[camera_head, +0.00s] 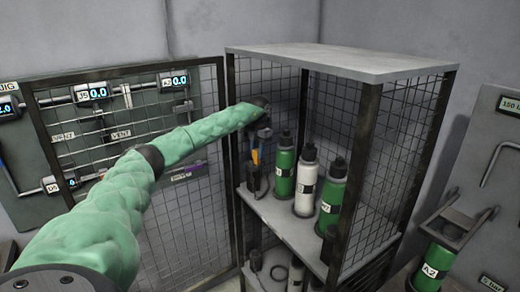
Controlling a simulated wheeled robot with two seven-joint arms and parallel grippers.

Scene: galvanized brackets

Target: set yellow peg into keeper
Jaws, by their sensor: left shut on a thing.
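My left arm reaches from the lower left into the wire-sided cabinet. Its gripper (262,133) is small and dark in the picture, at the left of the upper compartment. It is shut on the yellow peg (255,157), which shows as a small orange-yellow piece just under the jaws. A dark holder (257,182), which looks like the keeper, stands on the shelf right below. I cannot tell whether the peg's lower end is inside it or only in front of it. My right gripper is not in view.
The cabinet shelf (284,222) holds green bottles (285,165) and (331,196) and a white bottle (305,182) close right of the gripper. Mesh walls (390,150) and the cabinet top (340,60) bound the space.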

